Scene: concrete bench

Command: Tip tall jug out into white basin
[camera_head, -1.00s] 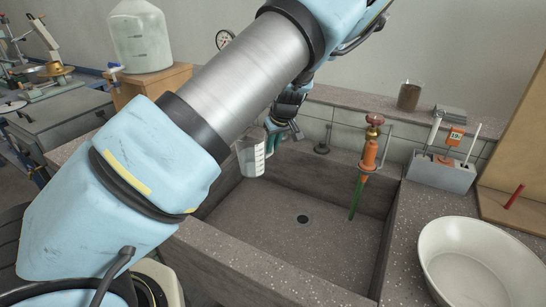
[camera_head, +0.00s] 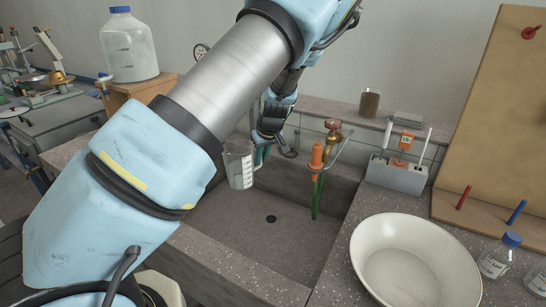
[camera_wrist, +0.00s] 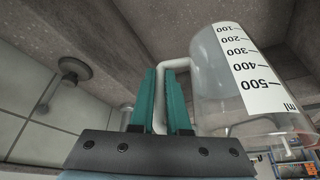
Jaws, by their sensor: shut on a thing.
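The tall jug (camera_head: 239,168) is clear with a white measuring scale. My gripper (camera_head: 263,156) is shut on its handle and holds it roughly upright over the left part of the sink. In the wrist view the teal fingers (camera_wrist: 168,100) close around the white handle, and the jug (camera_wrist: 215,70) fills the right side. The white basin (camera_head: 365,285) stands on the bench right of the sink, well to the right of the jug. No contents show in it.
The stone sink (camera_head: 290,240) lies between jug and basin. A brown jar (camera_head: 369,103) is on the ledge.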

